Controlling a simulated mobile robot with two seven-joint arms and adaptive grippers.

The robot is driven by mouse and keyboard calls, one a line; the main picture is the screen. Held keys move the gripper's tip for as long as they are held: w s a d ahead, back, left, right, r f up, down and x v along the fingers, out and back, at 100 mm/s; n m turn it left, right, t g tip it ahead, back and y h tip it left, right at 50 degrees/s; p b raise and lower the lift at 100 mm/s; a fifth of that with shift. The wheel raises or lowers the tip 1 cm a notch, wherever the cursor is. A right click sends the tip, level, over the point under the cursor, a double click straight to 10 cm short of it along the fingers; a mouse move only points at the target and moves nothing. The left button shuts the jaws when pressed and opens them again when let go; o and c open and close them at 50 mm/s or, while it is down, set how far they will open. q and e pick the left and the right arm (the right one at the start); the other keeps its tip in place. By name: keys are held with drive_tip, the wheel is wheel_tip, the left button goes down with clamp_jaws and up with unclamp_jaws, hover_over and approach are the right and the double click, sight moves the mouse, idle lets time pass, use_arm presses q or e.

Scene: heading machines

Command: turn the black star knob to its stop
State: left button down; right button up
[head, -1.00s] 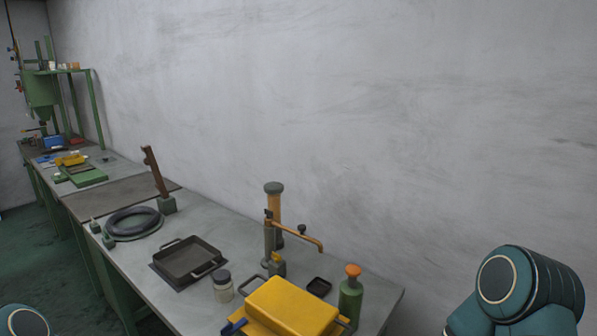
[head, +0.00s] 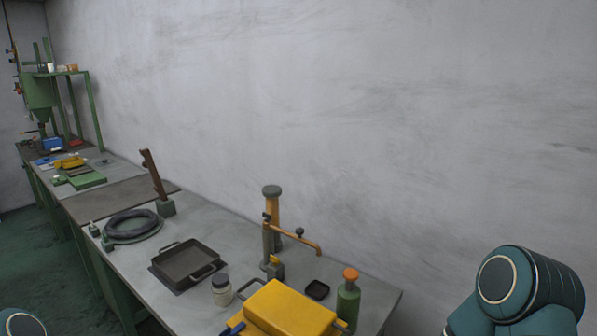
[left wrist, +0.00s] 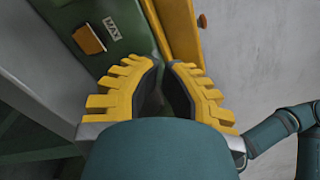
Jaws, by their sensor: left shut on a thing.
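In the left wrist view, my left gripper (left wrist: 165,75) has its two yellow ribbed fingers closed in against a green machine body (left wrist: 125,15). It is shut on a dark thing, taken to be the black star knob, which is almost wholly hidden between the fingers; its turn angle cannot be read. A label reading MAX (left wrist: 111,28) and an orange-brown block (left wrist: 89,39) sit on the green body, up and left of the fingers. Neither gripper shows in the head view. My right gripper is in neither view.
In the head view, a long bench along the wall carries a dark tray (head: 188,258), a jar (head: 221,291), a yellow box (head: 290,308), a green bottle (head: 347,303) and an orange-armed post (head: 268,243). A yellow bar (left wrist: 181,30) runs beside the left gripper.

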use_arm(q)
drive_tip(key=p+v, duration=0.1)
drive_tip(key=v, duration=0.4)
drive_tip(key=shift+s+a, duration=0.15)
drive_tip(key=shift+a, duration=0.05)
